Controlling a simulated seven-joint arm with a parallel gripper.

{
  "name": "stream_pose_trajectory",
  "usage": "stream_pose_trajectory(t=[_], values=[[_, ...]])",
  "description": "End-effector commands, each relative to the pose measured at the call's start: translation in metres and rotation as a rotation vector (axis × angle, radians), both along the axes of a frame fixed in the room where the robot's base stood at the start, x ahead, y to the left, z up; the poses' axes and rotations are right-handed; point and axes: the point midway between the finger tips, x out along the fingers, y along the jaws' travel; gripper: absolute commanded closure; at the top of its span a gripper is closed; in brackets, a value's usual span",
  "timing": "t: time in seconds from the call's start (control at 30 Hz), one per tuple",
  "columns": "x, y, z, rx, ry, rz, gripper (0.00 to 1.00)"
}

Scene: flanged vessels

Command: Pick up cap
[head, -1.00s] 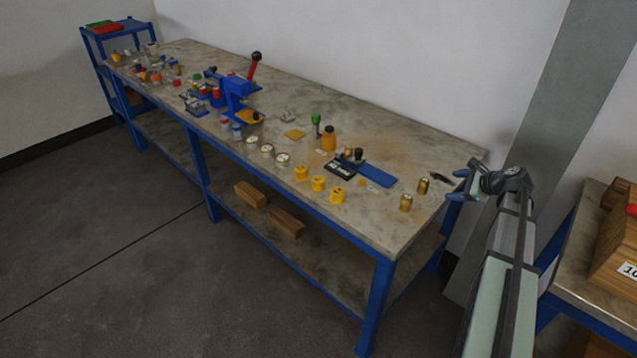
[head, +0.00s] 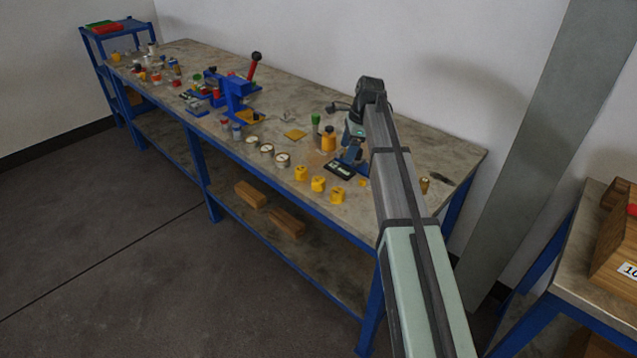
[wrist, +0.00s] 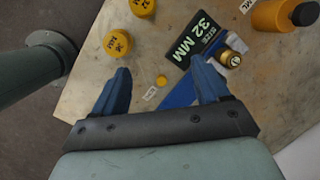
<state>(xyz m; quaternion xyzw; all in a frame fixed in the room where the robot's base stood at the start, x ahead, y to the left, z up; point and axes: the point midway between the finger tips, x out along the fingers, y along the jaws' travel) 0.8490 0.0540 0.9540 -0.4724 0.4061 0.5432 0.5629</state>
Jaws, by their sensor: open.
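A small yellow cap (wrist: 161,80) lies on the bench and shows between my fingers in the wrist view. In the head view a small yellow spot (head: 361,182), likely this cap, is just right of the black plate. My gripper (wrist: 160,67) is open, its two blue fingers spread with nothing held. The cap lies below the fingers, apart from them; the exact height is hard to tell. In the head view my gripper (head: 350,158) is over the right part of the bench, partly hidden by my arm.
A black "32 MM" plate (wrist: 201,38), a brass piece (wrist: 230,58) and an orange bottle (wrist: 272,15) are near the right finger. Yellow cylinders (wrist: 117,43) stand to the left. A white label (wrist: 150,93) lies beside the cap. A blue press (head: 232,95) stands farther left.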

Motion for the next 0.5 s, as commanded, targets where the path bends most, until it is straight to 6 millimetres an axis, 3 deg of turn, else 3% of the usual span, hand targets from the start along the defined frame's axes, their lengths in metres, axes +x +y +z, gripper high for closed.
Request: stream_pose_trajectory(t=[0.03,0.2,0.3,0.5], values=[[0.001,0.018,0.003,-0.036,0.018,0.001,0.25],[-0.005,0.059,0.011,-0.149,0.064,-0.022,0.25],[-0.008,0.073,0.014,-0.193,0.078,-0.034,0.25],[-0.011,0.084,0.013,-0.23,0.087,-0.047,0.25]])
